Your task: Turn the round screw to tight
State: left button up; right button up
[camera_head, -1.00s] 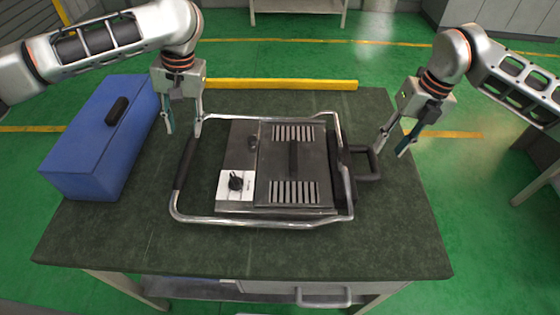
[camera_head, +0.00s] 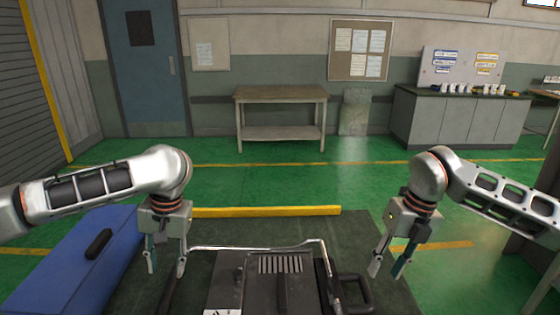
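The heating element, a dark metal unit (camera_head: 262,291) with a slotted top and a chrome tube frame (camera_head: 258,248), lies on the table at the bottom of the view. A corner of its white dial panel (camera_head: 222,312) shows at the bottom edge. The round black knob on that panel is almost wholly cut off, so its setting cannot be read. My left gripper (camera_head: 166,273) is open and empty, above the left side of the frame. My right gripper (camera_head: 387,274) is open and empty, right of the unit near its black handle (camera_head: 354,290).
A blue toolbox (camera_head: 75,265) stands at the table's left. A yellow bar (camera_head: 266,211) runs behind the dark tabletop (camera_head: 215,228). Farther back are a small wooden table (camera_head: 280,96), a grey cabinet (camera_head: 455,120) and a blue door (camera_head: 146,65). The green floor between is clear.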

aim_at(238, 275)
jog(key=k, duration=0.95)
